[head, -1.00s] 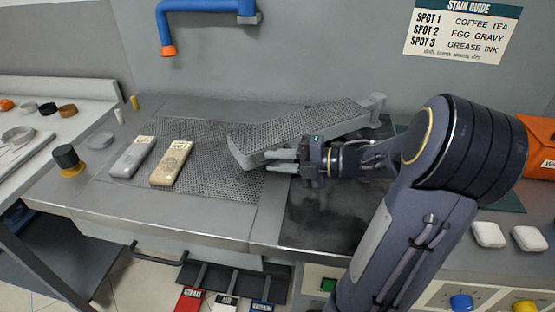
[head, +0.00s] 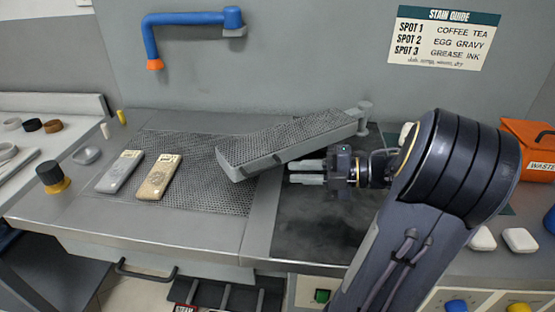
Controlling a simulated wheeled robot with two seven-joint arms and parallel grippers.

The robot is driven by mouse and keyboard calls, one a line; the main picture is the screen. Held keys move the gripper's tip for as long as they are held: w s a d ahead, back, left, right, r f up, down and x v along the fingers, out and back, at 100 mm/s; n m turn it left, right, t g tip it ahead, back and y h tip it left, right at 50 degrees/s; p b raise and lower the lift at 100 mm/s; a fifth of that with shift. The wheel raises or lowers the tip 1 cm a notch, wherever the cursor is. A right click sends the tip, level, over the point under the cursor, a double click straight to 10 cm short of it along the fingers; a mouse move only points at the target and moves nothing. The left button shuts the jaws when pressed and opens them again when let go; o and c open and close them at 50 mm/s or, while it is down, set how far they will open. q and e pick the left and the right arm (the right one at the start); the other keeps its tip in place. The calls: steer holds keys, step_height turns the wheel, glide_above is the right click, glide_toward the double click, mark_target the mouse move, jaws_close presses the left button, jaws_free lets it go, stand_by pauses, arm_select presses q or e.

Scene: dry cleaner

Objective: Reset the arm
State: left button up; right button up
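The arm (head: 285,143) is a long grey board with a mesh top. It lies slantwise over the spotting table (head: 215,226), from a broad left end to a round post (head: 357,117) at the back right. My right gripper (head: 290,173) is just in front of and right of the board's front edge. Its two pale fingers point left, with a narrow gap and nothing seen between them. It appears apart from the board. My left gripper is not in view.
A black-topped jar (head: 53,177) stands by the left edge. A blue pipe (head: 190,18) juts from the wall. An orange waste bin (head: 527,145) and white pads (head: 521,240) are at right.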

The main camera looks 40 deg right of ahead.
steer(key=w+d+r+m+t+h+p, duration=0.35)
steer(key=w+r+m+h, duration=0.35)
steer(key=r+m+h, duration=0.6)
steer(key=s+a+f+m+g+y+p, duration=0.2)
steer(key=s+a+f+m+g, duration=0.3)
steer(key=s+a, duration=0.3)
steer(key=s+a+f+m+g+y+p, duration=0.2)
steer(key=s+a+f+m+g+y, duration=0.3)
steer(key=a, duration=1.1)
step_height(320, 180, down, 3)
steer(key=s+m+g, duration=0.1)
steer(key=s, duration=0.2)
steer(key=shift+a+f+m+y, duration=0.2)
steer(key=shift+a+m+y, duration=0.1)
steer(key=shift+m, duration=0.1)
steer(key=shift+d, duration=0.15)
